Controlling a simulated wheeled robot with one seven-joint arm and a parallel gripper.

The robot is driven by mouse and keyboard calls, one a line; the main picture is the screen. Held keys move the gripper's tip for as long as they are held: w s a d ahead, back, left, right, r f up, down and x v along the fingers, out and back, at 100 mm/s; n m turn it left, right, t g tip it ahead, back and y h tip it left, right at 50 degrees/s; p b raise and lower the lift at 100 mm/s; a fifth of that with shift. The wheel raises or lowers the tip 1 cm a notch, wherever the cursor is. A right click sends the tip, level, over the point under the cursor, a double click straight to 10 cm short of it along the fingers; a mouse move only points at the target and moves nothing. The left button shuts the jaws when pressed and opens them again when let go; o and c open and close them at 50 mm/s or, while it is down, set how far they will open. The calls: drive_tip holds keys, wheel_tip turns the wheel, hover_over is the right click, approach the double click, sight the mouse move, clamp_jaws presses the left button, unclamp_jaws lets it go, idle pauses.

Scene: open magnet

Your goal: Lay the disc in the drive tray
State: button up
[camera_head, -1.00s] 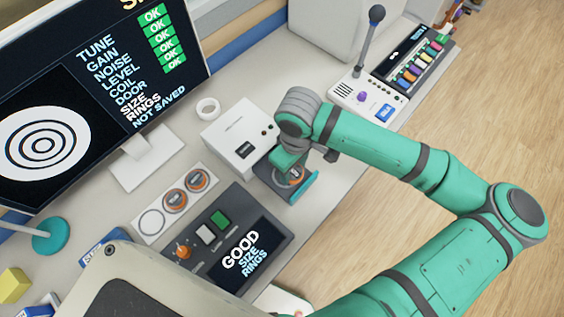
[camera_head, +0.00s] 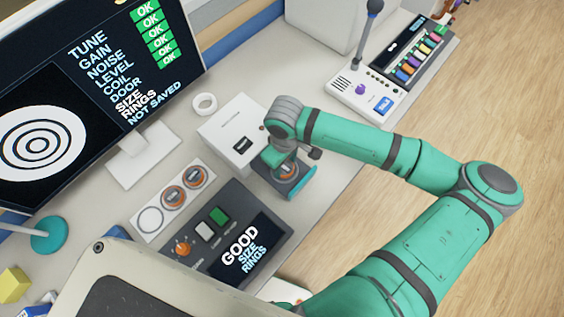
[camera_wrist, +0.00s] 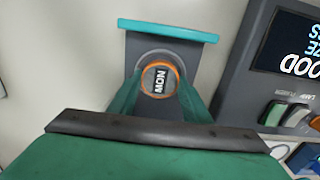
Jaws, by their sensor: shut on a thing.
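The disc (camera_wrist: 160,79) has an orange rim and a grey face with a dark label reading "MON". In the wrist view it sits between the green fingers of my gripper (camera_wrist: 161,92), which is shut on it. The drive tray (camera_wrist: 165,46) is dark grey with a teal front lip and extends out of the white drive box (camera_head: 228,125). The disc is over the tray's round recess; I cannot tell whether it touches the bottom. In the head view my gripper (camera_head: 284,160) is at the tray (camera_head: 306,187), partly covering it and the disc (camera_head: 288,170).
A white holder (camera_head: 140,229) left of the drive has one empty ring and two more orange-rimmed discs (camera_head: 173,197). A dark control panel (camera_head: 214,263) reads "GOOD SIZE RINGS". A white tape-like ring (camera_head: 204,101) lies behind the drive. A microphone console (camera_head: 355,100) stands at the back right.

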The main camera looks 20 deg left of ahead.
sight(285, 167)
drive_tip(key=shift+d+f, duration=0.1)
drive_tip(key=shift+d, duration=0.05)
drive_tip(key=o, duration=1.1)
drive_tip(key=shift+r, duration=0.5)
wheel_tip(285, 167, up, 11)
drive_tip(key=shift+r, duration=0.15)
